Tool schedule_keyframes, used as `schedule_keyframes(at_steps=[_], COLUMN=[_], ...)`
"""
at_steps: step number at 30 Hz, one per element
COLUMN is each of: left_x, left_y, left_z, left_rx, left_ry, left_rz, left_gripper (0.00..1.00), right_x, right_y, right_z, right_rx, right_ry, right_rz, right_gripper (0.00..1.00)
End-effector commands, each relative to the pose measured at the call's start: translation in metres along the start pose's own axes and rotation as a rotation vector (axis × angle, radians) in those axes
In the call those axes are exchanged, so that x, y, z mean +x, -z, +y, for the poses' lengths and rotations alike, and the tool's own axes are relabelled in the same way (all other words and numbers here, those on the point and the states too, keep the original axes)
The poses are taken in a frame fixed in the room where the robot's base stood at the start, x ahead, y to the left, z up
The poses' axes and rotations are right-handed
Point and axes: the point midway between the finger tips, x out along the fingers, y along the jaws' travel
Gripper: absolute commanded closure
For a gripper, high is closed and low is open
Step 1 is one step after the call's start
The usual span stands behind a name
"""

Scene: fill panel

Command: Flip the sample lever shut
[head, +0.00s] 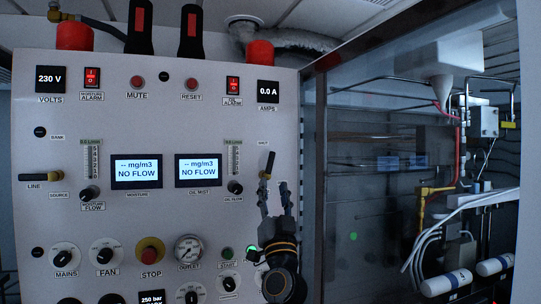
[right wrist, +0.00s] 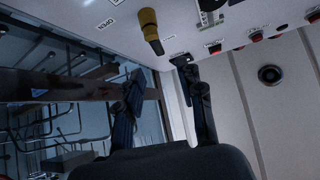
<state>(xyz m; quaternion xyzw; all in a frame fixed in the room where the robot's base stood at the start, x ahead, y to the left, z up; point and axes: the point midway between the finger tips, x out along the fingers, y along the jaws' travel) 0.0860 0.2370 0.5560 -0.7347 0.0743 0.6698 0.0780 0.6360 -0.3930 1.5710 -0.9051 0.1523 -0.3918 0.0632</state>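The lever I take to be the sample lever (head: 268,164) is a small handle with a yellow base on the right part of the panel. It stands nearly upright, tilted slightly, under a SHUT label. It also shows in the right wrist view (right wrist: 150,28), beside an OPEN label. My right gripper (head: 273,187) is just below the lever in the head view, with its two fingers apart and nothing seen between them. In the right wrist view the fingers (right wrist: 162,78) are also apart, with the lever beyond them. Contact cannot be made out. My left gripper is not in view.
The white panel (head: 120,225) carries displays, knobs and switches. A similar LINE lever (head: 40,177) lies horizontal at its left. To the right, a dark transparent pane (head: 365,200) fronts pipes and cylinders.

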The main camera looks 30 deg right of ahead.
Motion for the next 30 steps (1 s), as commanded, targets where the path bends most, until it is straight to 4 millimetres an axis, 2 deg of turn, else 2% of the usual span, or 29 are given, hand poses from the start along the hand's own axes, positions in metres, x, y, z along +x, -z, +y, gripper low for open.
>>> schedule_keyframes(at_steps=[1, 3, 9, 12, 18, 28, 30], left_x=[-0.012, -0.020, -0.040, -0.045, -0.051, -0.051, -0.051], left_y=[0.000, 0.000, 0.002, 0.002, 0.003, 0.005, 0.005], left_z=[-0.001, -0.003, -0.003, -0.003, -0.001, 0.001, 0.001], left_rx=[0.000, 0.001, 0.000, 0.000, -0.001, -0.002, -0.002], left_ry=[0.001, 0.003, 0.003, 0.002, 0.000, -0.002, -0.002], left_rz=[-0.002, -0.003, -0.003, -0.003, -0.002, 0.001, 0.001], left_gripper=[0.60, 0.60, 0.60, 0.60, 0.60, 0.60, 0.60], right_x=[0.017, 0.033, 0.073, 0.087, 0.101, 0.103, 0.103], right_y=[0.005, 0.004, 0.003, 0.002, 0.000, -0.001, -0.001], right_z=[-0.001, -0.001, -0.001, -0.001, 0.000, 0.000, 0.000], right_rx=[-0.003, -0.003, -0.003, -0.003, -0.001, -0.001, -0.001], right_ry=[0.000, 0.001, 0.002, 0.002, 0.001, 0.001, 0.001], right_rz=[0.000, -0.001, -0.002, -0.001, -0.001, -0.001, -0.001], right_gripper=[0.62, 0.62, 0.62, 0.62, 0.62, 0.62, 0.77])
